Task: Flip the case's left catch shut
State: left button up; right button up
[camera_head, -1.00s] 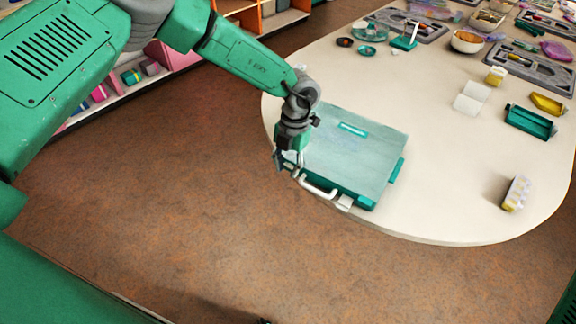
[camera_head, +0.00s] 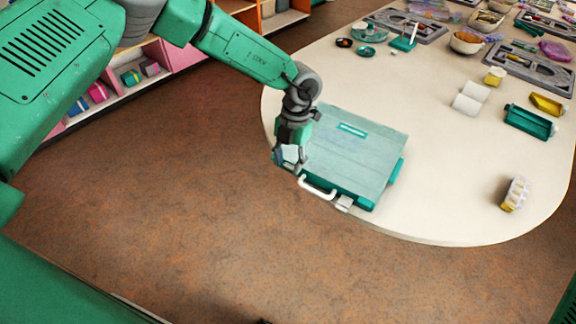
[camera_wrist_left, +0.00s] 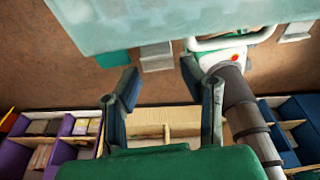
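The case (camera_head: 350,155) with a pale teal lid lies shut at the table's near left edge. Its white handle (camera_head: 318,189) and right catch (camera_head: 344,202) are on the front side. In the left wrist view, the left catch (camera_wrist_left: 155,57) is a pale grey tab on the front edge, left of the handle (camera_wrist_left: 230,41). Whether it stands open is hard to tell. My left gripper (camera_head: 290,160) is at the case's front left corner. In the wrist view its fingers (camera_wrist_left: 163,100) are apart and empty, with the catch beyond the gap between them. My right gripper is out of view.
On the table (camera_head: 440,200), a teal tray (camera_head: 530,122), white blocks (camera_head: 468,102) and a small tray of pale pieces (camera_head: 515,194) stand right of the case. Bowls and grey trays are farther back. Floor lies before the table; shelves (camera_head: 140,75) stand at the left.

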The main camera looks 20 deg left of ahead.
aim_at(293, 162)
pick_arm(q)
jog(key=v, duration=1)
jog(key=shift+w+r, duration=0.1)
